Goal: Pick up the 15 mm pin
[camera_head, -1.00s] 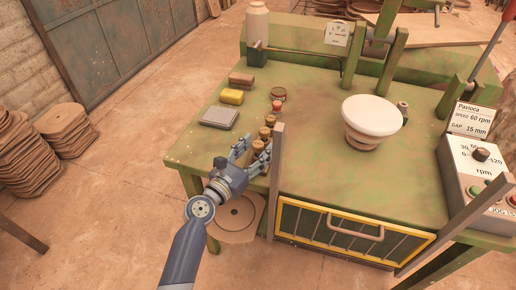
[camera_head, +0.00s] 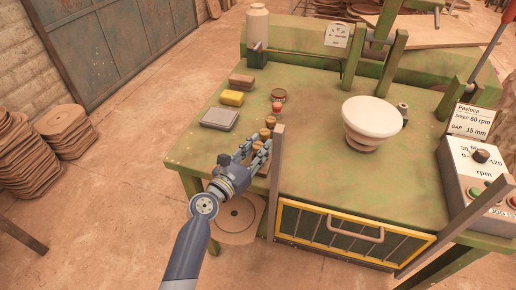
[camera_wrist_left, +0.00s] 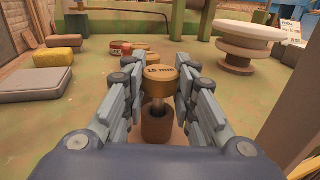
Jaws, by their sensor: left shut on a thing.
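In the left wrist view, a pin with a brass-coloured round head (camera_wrist_left: 161,73) and a pale shaft stands upright above a brown holder (camera_wrist_left: 156,128). Its head carries a label in mm whose second digit I cannot read surely. My left gripper (camera_wrist_left: 160,84) is shut on this pin, one finger on each side. In the head view my left gripper (camera_head: 254,149) is at the near end of the pin row and partly hides the held pin. Other brass-headed pins (camera_head: 268,128) stand just beyond it. My right gripper is not in view.
An upright post (camera_head: 276,165) stands close right of my gripper. A white disc on a stand (camera_head: 372,116) is farther right, with clear green tabletop between.

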